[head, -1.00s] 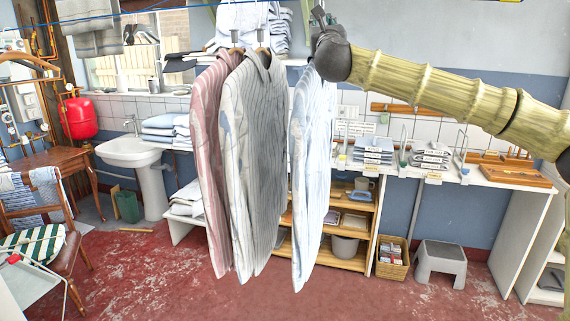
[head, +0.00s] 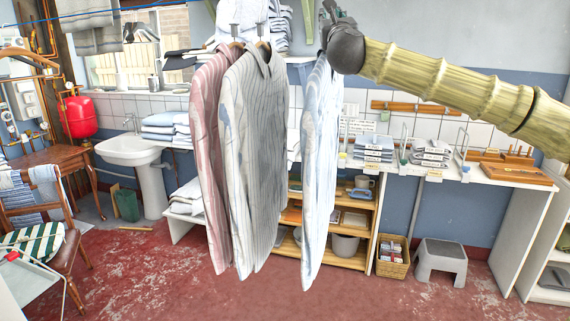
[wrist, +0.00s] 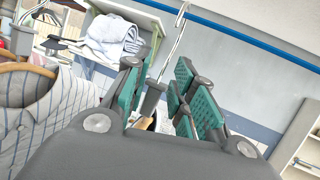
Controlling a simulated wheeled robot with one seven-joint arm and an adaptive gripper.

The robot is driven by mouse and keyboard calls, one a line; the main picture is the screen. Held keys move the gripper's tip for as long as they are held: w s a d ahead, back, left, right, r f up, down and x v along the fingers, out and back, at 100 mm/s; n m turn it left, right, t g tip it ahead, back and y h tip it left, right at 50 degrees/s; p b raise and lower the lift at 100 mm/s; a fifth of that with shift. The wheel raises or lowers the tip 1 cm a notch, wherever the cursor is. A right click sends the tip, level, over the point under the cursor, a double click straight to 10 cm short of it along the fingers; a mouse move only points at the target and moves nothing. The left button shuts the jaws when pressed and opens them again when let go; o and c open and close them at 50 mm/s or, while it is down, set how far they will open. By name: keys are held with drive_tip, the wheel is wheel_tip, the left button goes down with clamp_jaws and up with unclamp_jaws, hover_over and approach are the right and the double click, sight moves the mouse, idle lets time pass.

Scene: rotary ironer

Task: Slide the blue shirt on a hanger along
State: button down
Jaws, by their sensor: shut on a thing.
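The blue shirt (head: 319,160) hangs upright in the head view, to the right of the other shirts with a gap between. My gripper (head: 330,14) is at its top, by the hanger. In the wrist view my gripper (wrist: 157,92) has its teal-padded fingers shut around the grey neck of the hanger (wrist: 151,98). The metal hook (wrist: 178,38) rises from there to the blue rail (wrist: 255,45). Most of the blue shirt is hidden by my gripper in the wrist view.
A striped grey shirt (head: 255,150) and a red striped shirt (head: 210,150) hang to the left. The wrist view shows a striped shirt (wrist: 50,115) on a wooden hanger at left. The rail to the right of the hook looks clear. A counter (head: 400,168) stands behind.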

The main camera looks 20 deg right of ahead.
drive_tip(key=shift+s+d+r+b, duration=0.15)
drive_tip(key=shift+s+d+b, duration=0.6)
drive_tip(key=shift+d, duration=0.4)
drive_tip(key=c, duration=1.1)
unclamp_jaws()
drive_tip(key=shift+s+a, duration=0.1)
drive_tip(key=shift+s, duration=0.05)
drive_tip(key=shift+b+v, duration=2.05)
drive_tip(key=shift+v, duration=0.85)
